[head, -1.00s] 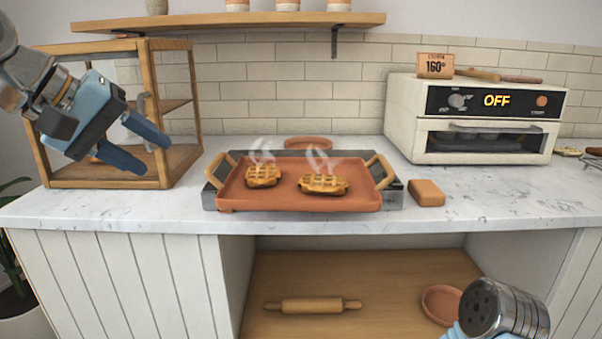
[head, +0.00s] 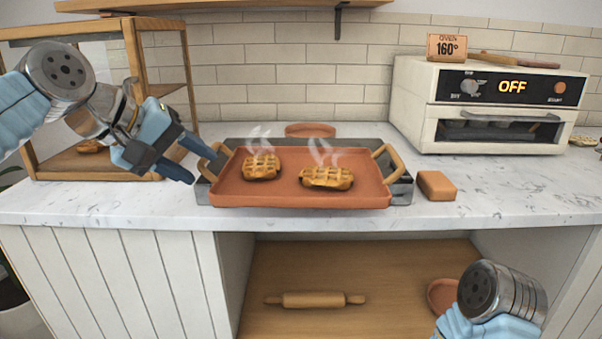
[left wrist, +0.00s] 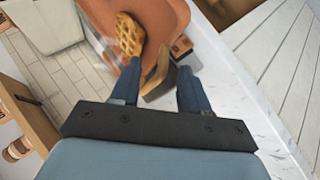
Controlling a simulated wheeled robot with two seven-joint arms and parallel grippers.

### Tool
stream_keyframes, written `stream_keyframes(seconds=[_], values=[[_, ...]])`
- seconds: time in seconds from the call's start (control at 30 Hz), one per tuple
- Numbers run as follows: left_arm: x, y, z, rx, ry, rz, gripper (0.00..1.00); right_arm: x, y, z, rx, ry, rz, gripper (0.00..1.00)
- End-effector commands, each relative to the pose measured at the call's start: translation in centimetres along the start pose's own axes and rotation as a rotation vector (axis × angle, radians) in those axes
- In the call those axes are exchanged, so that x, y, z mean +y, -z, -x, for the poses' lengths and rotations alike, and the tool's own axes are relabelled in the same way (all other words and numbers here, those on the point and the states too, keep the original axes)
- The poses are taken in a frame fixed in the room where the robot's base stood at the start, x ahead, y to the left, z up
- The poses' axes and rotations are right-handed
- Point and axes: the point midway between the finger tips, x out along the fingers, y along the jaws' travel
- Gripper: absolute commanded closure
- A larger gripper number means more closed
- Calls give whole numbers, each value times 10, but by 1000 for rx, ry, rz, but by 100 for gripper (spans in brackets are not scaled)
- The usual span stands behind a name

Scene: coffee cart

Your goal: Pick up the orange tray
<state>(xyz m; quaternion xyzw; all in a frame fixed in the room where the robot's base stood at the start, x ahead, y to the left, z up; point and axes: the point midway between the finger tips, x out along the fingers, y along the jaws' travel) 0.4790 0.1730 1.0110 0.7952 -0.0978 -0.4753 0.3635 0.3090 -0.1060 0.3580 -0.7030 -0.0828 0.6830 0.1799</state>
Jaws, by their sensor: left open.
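The orange tray (head: 300,198) sits on a dark grey plate on the marble counter. It has a wooden handle at each end, and two steaming lattice-topped pastries (head: 326,178) lie on it. My left gripper (head: 198,164) is open and empty beside the tray's left handle (head: 214,162), with its fingers pointing toward it. In the left wrist view the handle (left wrist: 156,84) shows between the two open fingertips (left wrist: 160,72), and part of the tray (left wrist: 168,22) lies beyond. I cannot tell whether the fingers touch it. My right arm shows at the lower right, but its gripper is out of view.
A wooden shelf case (head: 188,95) stands close behind my left arm. An orange block (head: 436,186) lies right of the tray, and a small oven (head: 410,105) reading OFF stands farther right. A rolling pin (head: 315,300) lies on the shelf below the counter.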

Motion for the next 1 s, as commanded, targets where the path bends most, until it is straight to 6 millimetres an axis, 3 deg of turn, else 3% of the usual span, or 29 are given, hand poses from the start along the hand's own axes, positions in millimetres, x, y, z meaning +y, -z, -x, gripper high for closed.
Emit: stream_keyframes(seconds=[0.2, 0.47, 0.77, 1.0], values=[[-3, -2, -31, -2, 1, 1, 55, 0, 0, 1, 0, 0, 0, 53], [-2, -2, -34, 1, 0, 0, 55, 0, 0, 1, 0, 0, 0, 53], [-3, -2, -34, 0, 0, 0, 99, 0, 0, 1, 0, 0, 0, 53], [-2, -1, -33, 2, -4, 1, 100, 0, 0, 1, 0, 0, 0, 53]])
